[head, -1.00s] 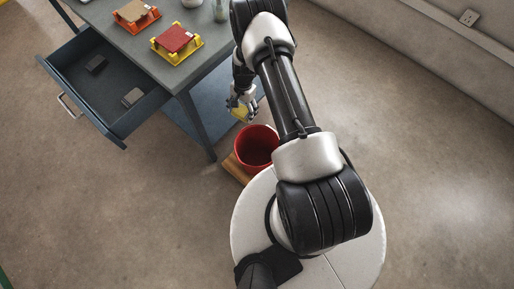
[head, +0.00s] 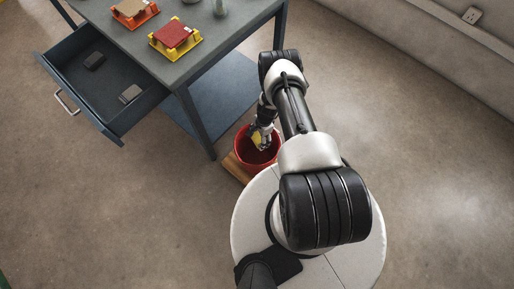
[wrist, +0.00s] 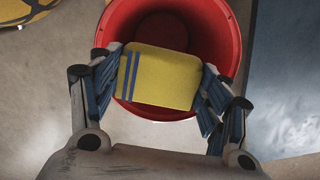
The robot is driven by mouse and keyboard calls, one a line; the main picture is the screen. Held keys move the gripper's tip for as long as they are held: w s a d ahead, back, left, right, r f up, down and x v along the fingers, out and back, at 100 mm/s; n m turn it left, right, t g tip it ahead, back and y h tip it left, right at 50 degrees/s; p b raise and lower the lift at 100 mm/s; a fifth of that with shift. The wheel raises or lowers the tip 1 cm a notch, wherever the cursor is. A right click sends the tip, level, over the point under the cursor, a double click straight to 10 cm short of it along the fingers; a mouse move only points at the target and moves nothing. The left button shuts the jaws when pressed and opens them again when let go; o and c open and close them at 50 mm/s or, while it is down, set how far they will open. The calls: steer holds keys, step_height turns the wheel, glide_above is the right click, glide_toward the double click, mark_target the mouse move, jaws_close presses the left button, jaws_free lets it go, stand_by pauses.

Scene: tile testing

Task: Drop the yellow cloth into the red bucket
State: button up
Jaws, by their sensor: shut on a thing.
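The yellow cloth (wrist: 163,78), with blue stripes near its left end, is held between the blue-padded fingers of my gripper (wrist: 160,85). In the wrist view the cloth overlaps the near part of the red bucket's opening. The red bucket (wrist: 232,50) is open at the top, and its inside shows beyond the cloth. The exact height of the cloth above the rim is hard to tell.
The bucket stands by a wooden piece (head: 236,168) beside my base. A grey workbench (head: 190,60) with an open drawer (head: 100,80) is at the upper left; tiles on orange and yellow stands lie on it. The floor at right is clear.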

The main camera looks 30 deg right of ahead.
steer(key=shift+f+b, duration=0.35)
steer(key=shift+f, duration=0.5)
steer(key=o, duration=1.2)
steer(key=shift+r, duration=0.1)
step_height(320, 180, up, 12)
steer(key=d, duration=0.1)
steer(key=shift+d, duration=0.4)
